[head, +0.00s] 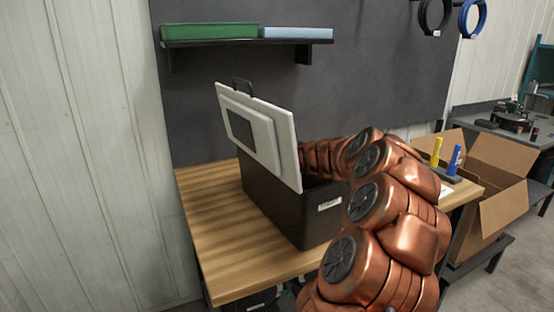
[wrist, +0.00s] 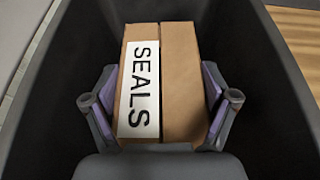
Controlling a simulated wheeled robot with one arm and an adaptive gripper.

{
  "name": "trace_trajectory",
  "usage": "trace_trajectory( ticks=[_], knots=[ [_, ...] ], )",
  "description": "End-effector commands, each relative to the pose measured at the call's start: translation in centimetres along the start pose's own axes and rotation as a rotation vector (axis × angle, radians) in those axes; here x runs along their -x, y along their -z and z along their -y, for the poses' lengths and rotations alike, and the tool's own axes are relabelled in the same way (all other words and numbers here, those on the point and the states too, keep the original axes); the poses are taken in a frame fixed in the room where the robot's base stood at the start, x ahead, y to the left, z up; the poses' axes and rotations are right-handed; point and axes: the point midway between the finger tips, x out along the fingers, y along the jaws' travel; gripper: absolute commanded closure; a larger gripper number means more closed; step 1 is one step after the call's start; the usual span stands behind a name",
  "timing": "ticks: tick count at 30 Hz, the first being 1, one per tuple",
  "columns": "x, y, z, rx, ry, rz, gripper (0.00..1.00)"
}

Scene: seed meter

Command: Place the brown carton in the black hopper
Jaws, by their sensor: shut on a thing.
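The brown carton (wrist: 180,85) has a white label reading SEALS and fills the middle of the wrist view. My gripper (wrist: 162,105) is shut on it, one finger against each side. The carton is inside the black hopper (wrist: 272,90), whose dark walls surround it. I cannot tell whether the carton touches the hopper floor. In the head view the black hopper (head: 285,208) stands on a wooden table with its pale lid (head: 285,150) raised. My arm reaches over the hopper's rim there; the carton and gripper are hidden.
The wooden table (head: 205,225) has free room left of the hopper. An open cardboard box (head: 503,205) stands at the right, near yellow and blue tools (head: 445,160). A shelf (head: 245,42) with green and blue trays hangs on the dark wall panel behind.

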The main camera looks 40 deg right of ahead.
Motion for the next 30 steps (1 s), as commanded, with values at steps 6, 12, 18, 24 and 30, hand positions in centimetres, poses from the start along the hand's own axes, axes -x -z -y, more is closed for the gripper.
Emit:
trace_trajectory(
  ticks=[6, 12, 18, 24, 30],
  knots=[
    [-0.18, 0.39, -0.03, 0.0, -0.001, 0.001, 0.75],
    [-0.32, 0.7, -0.08, 0.002, -0.001, 0.001, 0.75],
    [-0.32, 0.73, -0.06, 0.002, -0.001, 0.0, 0.0],
    [-0.32, 0.75, -0.04, 0.001, -0.001, 0.0, 0.0],
    [-0.23, 0.59, 0.01, 0.001, 0.0, 0.0, 0.0]
  ],
)
